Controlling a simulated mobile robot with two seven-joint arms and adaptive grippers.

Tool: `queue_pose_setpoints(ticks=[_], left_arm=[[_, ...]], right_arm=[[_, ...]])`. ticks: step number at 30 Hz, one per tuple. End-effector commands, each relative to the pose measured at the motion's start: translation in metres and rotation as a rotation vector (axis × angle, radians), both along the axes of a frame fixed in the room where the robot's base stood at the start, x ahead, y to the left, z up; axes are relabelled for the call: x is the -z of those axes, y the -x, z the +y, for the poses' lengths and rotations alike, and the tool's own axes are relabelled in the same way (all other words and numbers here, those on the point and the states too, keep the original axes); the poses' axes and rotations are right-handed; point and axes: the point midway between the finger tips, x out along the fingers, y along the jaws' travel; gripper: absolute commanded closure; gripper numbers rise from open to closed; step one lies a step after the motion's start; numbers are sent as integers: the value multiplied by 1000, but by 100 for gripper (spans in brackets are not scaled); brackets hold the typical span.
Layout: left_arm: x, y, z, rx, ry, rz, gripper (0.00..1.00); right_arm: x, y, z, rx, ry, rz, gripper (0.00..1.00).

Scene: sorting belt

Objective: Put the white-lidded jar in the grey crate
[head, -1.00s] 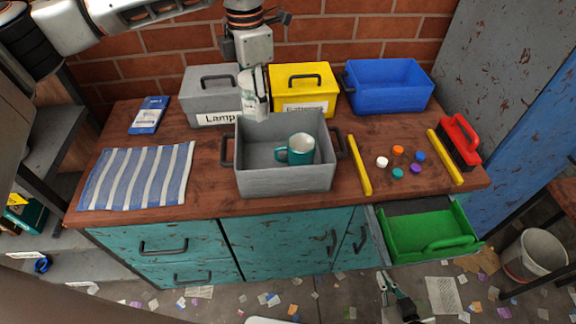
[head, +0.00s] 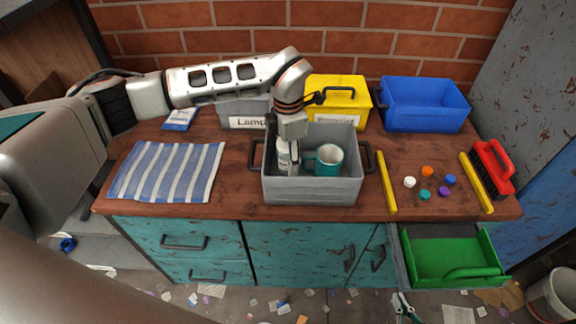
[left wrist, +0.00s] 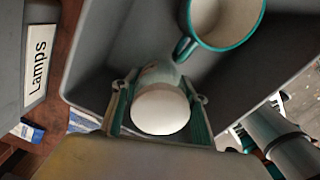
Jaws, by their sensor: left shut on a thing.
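The white-lidded jar (head: 283,160) is between the fingers of my left gripper (head: 287,163), inside the left part of the open grey crate (head: 312,191). In the left wrist view its round white lid (left wrist: 160,111) faces the camera, with a finger on each side. I cannot tell whether the jar touches the crate floor. A teal mug with a white inside (head: 328,161) stands in the crate, just right of the jar. My right gripper (head: 401,299) is low at the bottom of the head view, empty, its fingers apart, in front of the cabinet.
Behind stand a grey box labelled Lamps (head: 246,118), a yellow box (head: 341,92) and a blue bin (head: 425,105). A striped cloth (head: 168,171) lies left. Yellow bars (head: 387,183), several coloured caps (head: 425,195) and a red brush (head: 494,166) lie right. A drawer with a green tray (head: 450,256) is open.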

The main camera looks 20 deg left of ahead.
Motion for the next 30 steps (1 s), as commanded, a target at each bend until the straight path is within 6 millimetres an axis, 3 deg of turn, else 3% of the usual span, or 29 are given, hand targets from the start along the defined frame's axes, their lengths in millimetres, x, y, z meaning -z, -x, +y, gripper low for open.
queue_pose_setpoints(ticks=[7, 19, 20, 21, 30], left_arm=[[34, 1, 0, 0, 0, 1, 81], [39, 0, 0, 0, 0, 0, 81], [39, 0, 0, -1, -1, 1, 52], [39, 0, 0, -1, -1, 1, 41], [38, 0, 0, 0, -1, 1, 40]], right_arm=[[-1, -1, -1, -1, 1, -3, 100], [0, -1, -1, -1, 1, -3, 100], [0, -1, -1, -1, 1, -3, 100], [0, -1, -1, -1, 1, -3, 100], [0, -1, -1, -1, 1, -3, 100]])
